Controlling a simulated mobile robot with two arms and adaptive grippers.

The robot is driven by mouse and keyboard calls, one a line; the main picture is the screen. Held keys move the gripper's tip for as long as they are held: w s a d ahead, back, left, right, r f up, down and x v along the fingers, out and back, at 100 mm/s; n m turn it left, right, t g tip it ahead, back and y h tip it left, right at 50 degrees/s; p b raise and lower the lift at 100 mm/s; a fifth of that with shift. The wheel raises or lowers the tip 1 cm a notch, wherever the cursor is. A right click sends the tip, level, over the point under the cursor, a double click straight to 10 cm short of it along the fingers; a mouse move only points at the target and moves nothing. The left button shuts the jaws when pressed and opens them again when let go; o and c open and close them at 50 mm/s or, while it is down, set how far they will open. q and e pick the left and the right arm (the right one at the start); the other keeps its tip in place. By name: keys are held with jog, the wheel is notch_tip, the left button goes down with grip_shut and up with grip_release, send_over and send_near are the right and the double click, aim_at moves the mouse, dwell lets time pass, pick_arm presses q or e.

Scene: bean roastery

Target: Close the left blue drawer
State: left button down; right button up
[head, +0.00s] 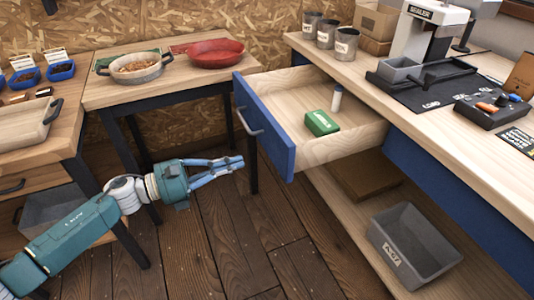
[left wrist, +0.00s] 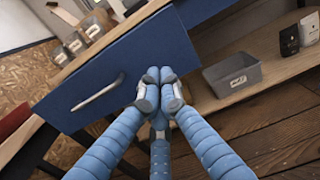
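The left blue drawer (head: 278,139) is pulled well out from under the right-hand workbench. A green box (head: 321,123) and a small white bottle (head: 337,98) stand inside it. Its metal handle (head: 249,122) is on the blue front; in the left wrist view the front (left wrist: 70,104) and handle (left wrist: 98,93) fill the left half. My left gripper (head: 240,162) is just left of and below the drawer front in the head view. Its blue fingers (left wrist: 160,84) meet at the tips with nothing between them. I cannot tell the exact gap to the drawer. My right gripper is not in view.
The workbench (head: 360,73) holds tins, a sealer (head: 435,25) and a black mat. A grey bin (head: 414,245) sits on its lower shelf. A small table (head: 172,85) with a red pan (head: 215,53) stands left of the drawer. The floor (head: 235,240) in front is clear.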

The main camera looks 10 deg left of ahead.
aim_at(276, 151)
pick_arm(q)
jog(key=x, duration=0.9)
jog(key=shift+w+p, duration=0.15)
jog(key=shift+p, duration=0.2)
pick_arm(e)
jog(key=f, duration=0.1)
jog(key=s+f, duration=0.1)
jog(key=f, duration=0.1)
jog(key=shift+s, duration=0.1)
pick_arm(q)
jog(key=shift+w+d, duration=0.1)
